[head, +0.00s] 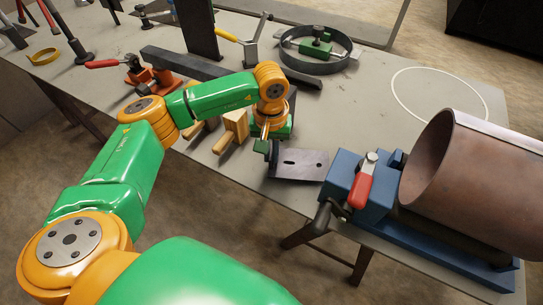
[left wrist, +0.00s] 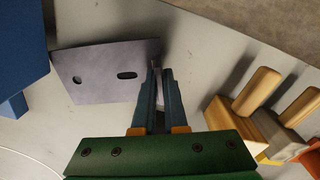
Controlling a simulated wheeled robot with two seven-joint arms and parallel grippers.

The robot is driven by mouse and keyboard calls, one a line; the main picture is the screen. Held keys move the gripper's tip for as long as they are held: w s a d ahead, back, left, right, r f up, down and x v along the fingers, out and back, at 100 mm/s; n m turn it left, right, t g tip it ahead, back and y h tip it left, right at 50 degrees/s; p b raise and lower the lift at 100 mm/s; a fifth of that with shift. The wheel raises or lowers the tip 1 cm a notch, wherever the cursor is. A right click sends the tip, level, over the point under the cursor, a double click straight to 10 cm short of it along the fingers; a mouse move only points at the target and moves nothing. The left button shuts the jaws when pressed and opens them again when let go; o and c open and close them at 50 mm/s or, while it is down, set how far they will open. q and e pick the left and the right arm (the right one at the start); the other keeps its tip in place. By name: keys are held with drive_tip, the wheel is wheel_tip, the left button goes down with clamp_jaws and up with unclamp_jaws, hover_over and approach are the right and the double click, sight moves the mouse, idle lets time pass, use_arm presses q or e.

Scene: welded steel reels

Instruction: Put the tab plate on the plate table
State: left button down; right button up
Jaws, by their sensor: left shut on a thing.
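The tab plate (head: 302,164) is a thin grey steel plate with a slot and a round hole. It is near the front edge of the grey table (head: 345,125), left of the blue clamp base. My left gripper (head: 268,148) is shut on the plate's left edge in the head view. In the left wrist view the two dark fingers (left wrist: 156,78) meet at one end of the plate (left wrist: 100,72). I cannot tell whether the plate touches the table top. No separate plate table can be made out. My right gripper is not in view.
A blue fixture (head: 343,180) with a red-handled clamp and a brown steel cylinder (head: 475,180) stand at the right. Wooden-handled tools (head: 233,131) are just left of the gripper. A round ring fixture (head: 318,50) is at the back.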

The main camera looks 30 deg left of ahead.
use_arm(q)
drive_tip(key=shift+w+f+b, duration=0.3)
drive_tip(key=shift+f+b, duration=0.05)
drive_tip(key=shift+f, duration=0.4)
drive_tip(key=shift+s, duration=0.1)
drive_tip(key=shift+f, duration=0.1)
drive_tip(key=c, duration=1)
unclamp_jaws()
drive_tip(key=shift+o, duration=0.2)
